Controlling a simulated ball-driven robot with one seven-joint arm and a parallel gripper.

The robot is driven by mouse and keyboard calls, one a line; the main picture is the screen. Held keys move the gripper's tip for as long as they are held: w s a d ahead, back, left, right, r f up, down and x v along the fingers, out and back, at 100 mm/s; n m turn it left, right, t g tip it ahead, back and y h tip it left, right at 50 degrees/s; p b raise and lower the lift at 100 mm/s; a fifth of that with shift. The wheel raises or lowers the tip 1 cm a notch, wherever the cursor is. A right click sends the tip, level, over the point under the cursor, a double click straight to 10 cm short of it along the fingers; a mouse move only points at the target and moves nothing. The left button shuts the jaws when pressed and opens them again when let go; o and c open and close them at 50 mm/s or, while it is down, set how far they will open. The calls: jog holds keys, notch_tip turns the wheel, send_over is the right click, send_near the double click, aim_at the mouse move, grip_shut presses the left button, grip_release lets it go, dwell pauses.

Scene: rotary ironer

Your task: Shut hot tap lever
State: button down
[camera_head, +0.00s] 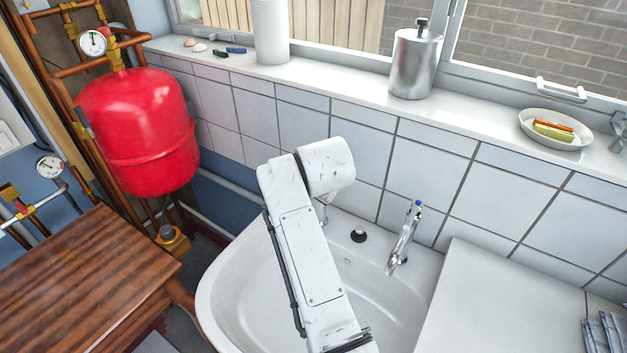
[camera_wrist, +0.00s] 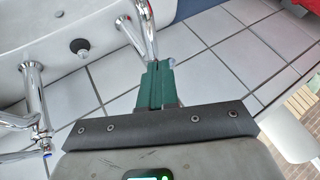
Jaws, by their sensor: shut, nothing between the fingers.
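The hot tap (camera_wrist: 146,32) is a chrome tap at the top middle of the wrist view. Its top end lies by my fingertips, with a small red mark beside them; its lever is largely hidden there. My gripper (camera_wrist: 157,68) has green fingers, shut and empty, and they overlap the tap's top end. I cannot tell whether they touch it. In the head view only a sliver of the hot tap (camera_head: 321,212) shows behind my white arm, and my gripper is hidden. The cold tap (camera_head: 404,238), with a blue mark, stands to the right; it also shows in the wrist view (camera_wrist: 36,105).
The white basin (camera_head: 225,290) lies under the taps, with a black plug (camera_head: 358,236) between them. A tiled wall (camera_head: 345,130) rises close behind. The sill holds a metal dispenser (camera_head: 415,62) and a soap dish (camera_head: 556,140). A red tank (camera_head: 140,130) hangs left.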

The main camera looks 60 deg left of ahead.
jog(key=v, duration=0.8)
jog(key=shift+d+r+b, duration=0.2)
jog(key=shift+d+b, duration=0.05)
jog(key=shift+b, duration=0.15)
